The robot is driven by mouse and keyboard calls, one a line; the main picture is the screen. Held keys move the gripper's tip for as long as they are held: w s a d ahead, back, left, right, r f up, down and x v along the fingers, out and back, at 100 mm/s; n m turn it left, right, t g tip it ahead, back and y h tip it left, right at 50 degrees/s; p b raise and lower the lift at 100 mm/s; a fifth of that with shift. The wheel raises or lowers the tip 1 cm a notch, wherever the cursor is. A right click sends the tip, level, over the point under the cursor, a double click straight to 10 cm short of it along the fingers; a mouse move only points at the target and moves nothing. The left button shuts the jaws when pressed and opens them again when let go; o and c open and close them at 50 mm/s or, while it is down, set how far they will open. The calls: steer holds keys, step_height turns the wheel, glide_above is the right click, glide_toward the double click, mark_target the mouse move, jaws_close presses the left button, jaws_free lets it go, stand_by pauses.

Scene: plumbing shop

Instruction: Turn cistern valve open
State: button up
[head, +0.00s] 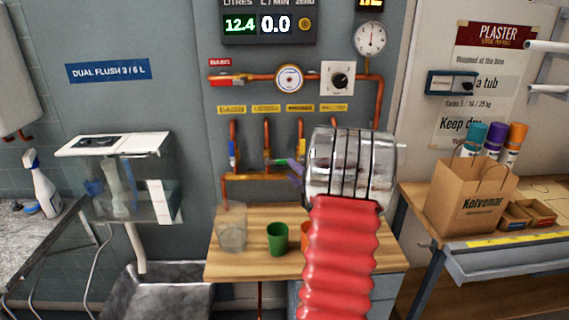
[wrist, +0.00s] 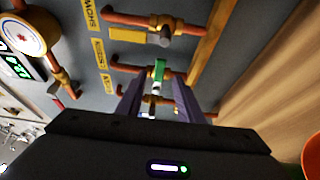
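The cistern valve's green lever (head: 279,161) sits on the second riser from the left in the head view and points sideways to the right, across its pipe. In the wrist view the green lever (wrist: 158,70) shows beyond and between my purple fingers. My gripper (wrist: 158,97) is open, with one finger to each side of the valve and visible gaps; I cannot tell whether either touches it. In the head view the finger (head: 296,172) shows just right of the lever, and my wrist hides the rightmost valves. A clear cistern (head: 160,203) hangs at the left.
A neighbouring riser with a grey handle (wrist: 165,38) lies close in the wrist view. A blue-handled valve (head: 233,152) is left of the green one. Below, a wooden bench (head: 250,268) holds a clear beaker (head: 231,230), a green cup (head: 277,238) and a partly hidden orange cup.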

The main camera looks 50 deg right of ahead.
mark_target(285, 164)
steer(key=x, duration=0.6)
steer(key=shift+w+d, duration=0.25)
steer(key=shift+w, duration=0.1)
jaws_close()
steer(key=shift+f, duration=0.1)
steer(key=shift+s+d, duration=0.1)
steer(key=shift+s, duration=0.05)
stand_by(0.3)
